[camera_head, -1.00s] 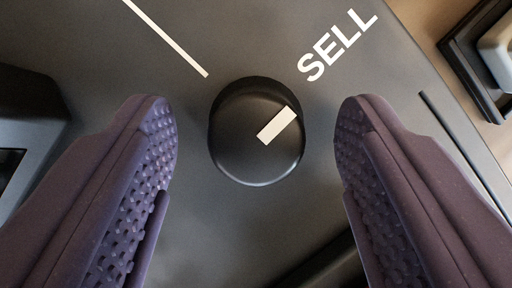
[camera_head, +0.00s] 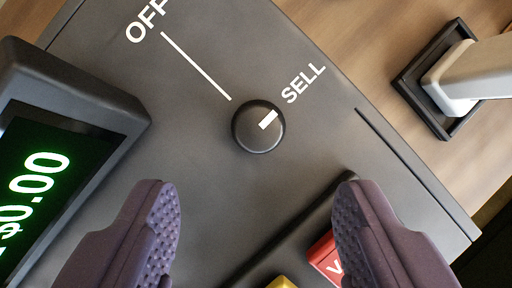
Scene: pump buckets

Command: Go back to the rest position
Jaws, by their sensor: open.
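My gripper (camera_head: 256,192) is open and empty, with its two purple textured fingers spread apart low in the view. The round black knob (camera_head: 258,127) stands on the dark panel (camera_head: 200,150) beyond the fingertips, not between them. Its white marker points up and right toward the word SELL (camera_head: 303,82). The word OFF (camera_head: 147,20) and a white line are at the upper left of the knob.
Red (camera_head: 327,257) and yellow (camera_head: 282,283) keys show partly near the right finger. A black tray (camera_head: 440,90) with a light grey object (camera_head: 465,80) is at the upper right on the wooden surface (camera_head: 350,30).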

